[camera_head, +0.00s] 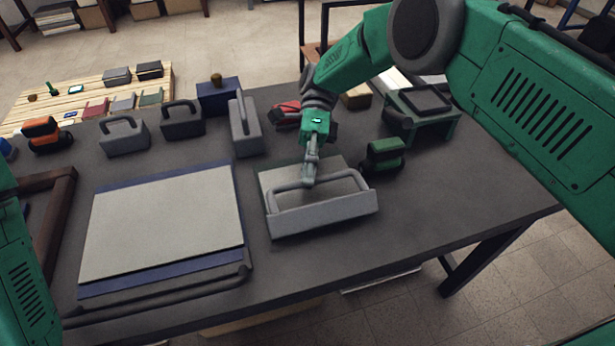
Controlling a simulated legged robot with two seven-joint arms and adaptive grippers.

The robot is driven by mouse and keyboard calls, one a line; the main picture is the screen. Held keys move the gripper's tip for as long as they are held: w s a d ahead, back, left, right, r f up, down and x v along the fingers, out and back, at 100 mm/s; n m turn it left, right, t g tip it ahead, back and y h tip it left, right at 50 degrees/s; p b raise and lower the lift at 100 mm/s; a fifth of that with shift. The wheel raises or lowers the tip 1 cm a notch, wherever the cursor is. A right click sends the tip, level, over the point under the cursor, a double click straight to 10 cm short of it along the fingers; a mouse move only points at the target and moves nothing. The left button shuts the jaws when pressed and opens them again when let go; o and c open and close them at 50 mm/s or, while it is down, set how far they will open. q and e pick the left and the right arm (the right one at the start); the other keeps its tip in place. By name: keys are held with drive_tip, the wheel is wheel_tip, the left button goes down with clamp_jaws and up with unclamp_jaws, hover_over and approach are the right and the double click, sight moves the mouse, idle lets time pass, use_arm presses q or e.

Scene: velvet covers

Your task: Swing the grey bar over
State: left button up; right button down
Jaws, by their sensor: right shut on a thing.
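The grey bar (338,175) is a U-shaped handle on a light grey, low box (322,214) near the middle of the dark table. My right gripper (309,178) comes down from above and is shut on the bar, left of the middle of its long side. The fingers hide a short piece of the bar. Part of my left arm shows at the left edge; its gripper is out of view.
A large pale panel with a blue edge (165,220) lies left on the dark table (430,215). Several handled grey blocks (124,138) stand behind it. A small green block (385,155) is right of the bar. The table's right front is clear.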

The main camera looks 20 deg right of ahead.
drive_tip(key=shift+r, duration=0.1)
drive_tip(key=c, duration=1.5)
unclamp_jaws()
drive_tip(key=shift+c, duration=0.2)
drive_tip(key=shift+a, duration=0.1)
drive_tip(key=shift+r, duration=0.1)
wheel_tip(320, 180, up, 10)
